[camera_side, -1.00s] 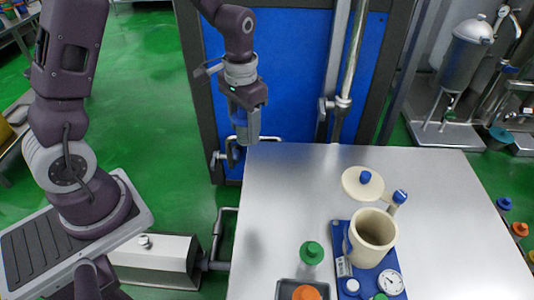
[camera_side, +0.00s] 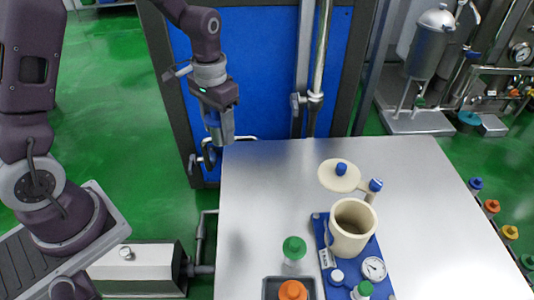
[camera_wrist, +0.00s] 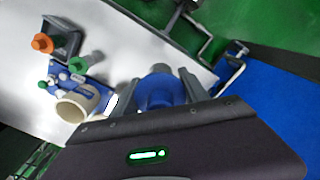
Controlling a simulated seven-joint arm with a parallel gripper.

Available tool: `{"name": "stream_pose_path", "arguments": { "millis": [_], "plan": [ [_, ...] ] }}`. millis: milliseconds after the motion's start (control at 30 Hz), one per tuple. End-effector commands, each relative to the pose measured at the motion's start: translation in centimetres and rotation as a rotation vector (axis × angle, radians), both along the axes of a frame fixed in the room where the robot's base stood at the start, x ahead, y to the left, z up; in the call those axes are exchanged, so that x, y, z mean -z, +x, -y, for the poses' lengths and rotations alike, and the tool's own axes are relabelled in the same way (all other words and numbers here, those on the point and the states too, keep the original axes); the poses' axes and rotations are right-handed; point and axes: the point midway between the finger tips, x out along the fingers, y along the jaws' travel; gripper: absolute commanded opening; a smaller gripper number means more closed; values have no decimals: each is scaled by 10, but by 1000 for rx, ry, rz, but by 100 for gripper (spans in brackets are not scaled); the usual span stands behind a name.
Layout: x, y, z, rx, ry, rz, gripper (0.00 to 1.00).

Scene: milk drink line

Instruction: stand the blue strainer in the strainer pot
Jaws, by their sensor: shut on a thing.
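The blue strainer (camera_wrist: 158,92) is between the two fingers of my gripper (camera_wrist: 162,86) in the wrist view, with a grey end showing beyond its blue part. My gripper (camera_side: 219,128) is shut on it. In the side view it hangs above the table's far left corner, and the strainer is hard to make out against the blue panel. An open cream pot (camera_side: 352,240) with a handle stands upright on a blue tray (camera_side: 323,262), well to the right and nearer the camera. It also shows in the wrist view (camera_wrist: 72,108). I see no label naming the strainer pot.
A grey square holder (camera_side: 266,284) with an orange-topped piece (camera_side: 293,290) and a green-topped piece (camera_side: 294,247) stand left of the tray. A cream lid (camera_side: 330,180) and a blue-topped piece (camera_side: 375,187) are behind the pot.

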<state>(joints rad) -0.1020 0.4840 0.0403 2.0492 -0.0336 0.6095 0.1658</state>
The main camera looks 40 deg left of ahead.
Motion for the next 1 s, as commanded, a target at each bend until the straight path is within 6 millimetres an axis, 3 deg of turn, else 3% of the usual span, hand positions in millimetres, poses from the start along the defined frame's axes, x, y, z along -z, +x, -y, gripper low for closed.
{"name": "stream_pose_path", "arguments": {
  "millis": [167,267,367,500,600,733,833,1000],
  "plan": [
    [9,36,24,29,-4,-8,1],
    [18,70,55,69,-6,-14,1],
    [29,99,98,129,-5,-17,1],
    [46,125,176,256,-1,-12,1],
    [58,127,235,361,1,-7,1],
    [68,117,293,480,2,-2,1],
    [73,108,319,537,2,-1,1],
    [79,103,334,568,1,-1,1]
  ]
}}
